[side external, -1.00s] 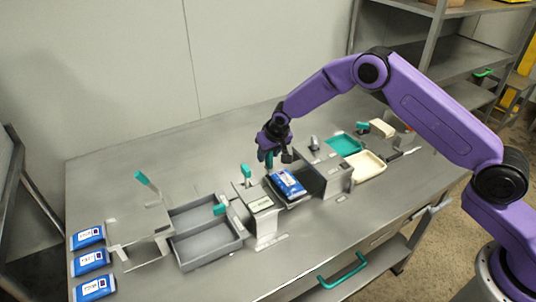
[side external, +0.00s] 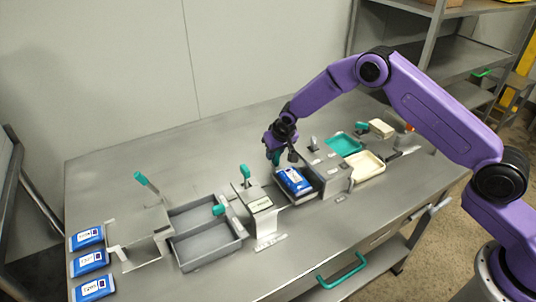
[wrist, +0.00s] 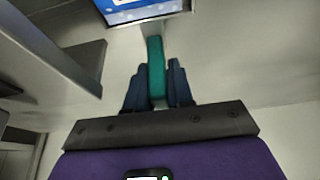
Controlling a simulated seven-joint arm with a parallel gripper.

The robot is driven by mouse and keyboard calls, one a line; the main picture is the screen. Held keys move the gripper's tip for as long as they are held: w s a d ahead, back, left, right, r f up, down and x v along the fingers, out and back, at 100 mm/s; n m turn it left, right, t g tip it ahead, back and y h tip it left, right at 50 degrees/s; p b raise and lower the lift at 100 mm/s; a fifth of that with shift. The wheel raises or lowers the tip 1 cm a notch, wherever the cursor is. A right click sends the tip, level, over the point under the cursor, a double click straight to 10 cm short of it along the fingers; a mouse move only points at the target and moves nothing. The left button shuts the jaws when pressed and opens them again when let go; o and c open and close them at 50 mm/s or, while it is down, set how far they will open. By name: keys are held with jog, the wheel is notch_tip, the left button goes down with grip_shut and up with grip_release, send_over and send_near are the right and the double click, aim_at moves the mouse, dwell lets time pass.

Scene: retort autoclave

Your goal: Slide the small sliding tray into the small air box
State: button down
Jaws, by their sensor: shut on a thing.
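The small sliding tray (side external: 302,200) is a dark shallow tray carrying a blue-and-white packet (side external: 295,180). Its rim also shows at the top of the wrist view (wrist: 150,19). My gripper (side external: 275,157) is shut on the tray's upright green handle (wrist: 156,68), with one dark finger on each side. The grey box just right of the tray, apparently the small air box (side external: 337,179), has small fittings on top. The tray is close beside it on its left; I cannot tell whether the tray's right edge is inside.
A grey stand with a green lever (side external: 250,193) is close on the tray's left. Further left are a two-compartment grey bin (side external: 206,250), a metal stand (side external: 140,228) and several blue packets.

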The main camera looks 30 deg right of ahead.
jog(key=shift+d, duration=0.85)
jog(key=c, duration=1.1)
grip_release()
jog(key=shift+d, duration=0.1)
